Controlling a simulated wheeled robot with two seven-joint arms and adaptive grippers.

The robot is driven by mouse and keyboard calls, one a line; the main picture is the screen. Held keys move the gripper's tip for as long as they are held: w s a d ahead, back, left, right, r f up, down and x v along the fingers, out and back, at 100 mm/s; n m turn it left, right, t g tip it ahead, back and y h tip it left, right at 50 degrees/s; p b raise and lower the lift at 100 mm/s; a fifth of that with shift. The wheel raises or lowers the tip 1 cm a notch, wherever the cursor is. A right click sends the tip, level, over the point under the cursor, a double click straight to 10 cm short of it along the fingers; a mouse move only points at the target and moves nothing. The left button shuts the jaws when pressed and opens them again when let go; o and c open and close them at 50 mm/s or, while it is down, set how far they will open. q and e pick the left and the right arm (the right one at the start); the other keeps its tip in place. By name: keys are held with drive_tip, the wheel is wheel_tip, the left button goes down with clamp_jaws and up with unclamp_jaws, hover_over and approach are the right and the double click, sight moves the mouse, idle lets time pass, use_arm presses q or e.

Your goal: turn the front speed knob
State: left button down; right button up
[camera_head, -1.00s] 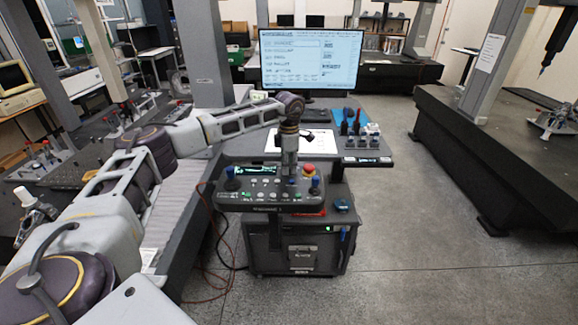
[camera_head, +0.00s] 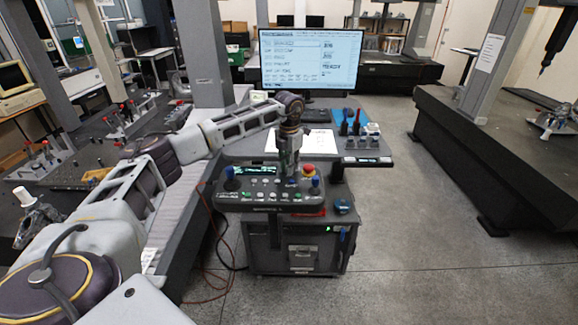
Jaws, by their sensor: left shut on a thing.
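The control panel (camera_head: 262,199) is a dark jog box with buttons, a small lit display (camera_head: 256,169), a red emergency-stop button (camera_head: 309,169) and blue-topped joysticks at both ends. My left gripper (camera_head: 291,178) points straight down onto the panel, between the display and the red button. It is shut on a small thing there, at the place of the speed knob. The fingers cover the knob, so its shape and angle are hidden. My right gripper is out of view.
A monitor (camera_head: 312,60) stands behind the panel on a desk with a white sheet (camera_head: 318,141). A rack of small tools (camera_head: 361,140) is to the right. Grey floor is free on the right.

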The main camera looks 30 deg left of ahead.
use_arm(q)
drive_tip(key=shift+n, duration=0.6)
drive_tip(key=shift+a, duration=0.1)
drive_tip(key=c, duration=1.3)
unclamp_jaws()
drive_tip(key=shift+o, duration=0.5)
drive_tip(key=shift+w+r, duration=0.2)
drive_tip(key=shift+r, duration=0.5)
wheel_tip(320, 180, up, 10)
drive_tip(key=shift+s+r, duration=0.2)
drive_tip(key=shift+r, duration=0.05)
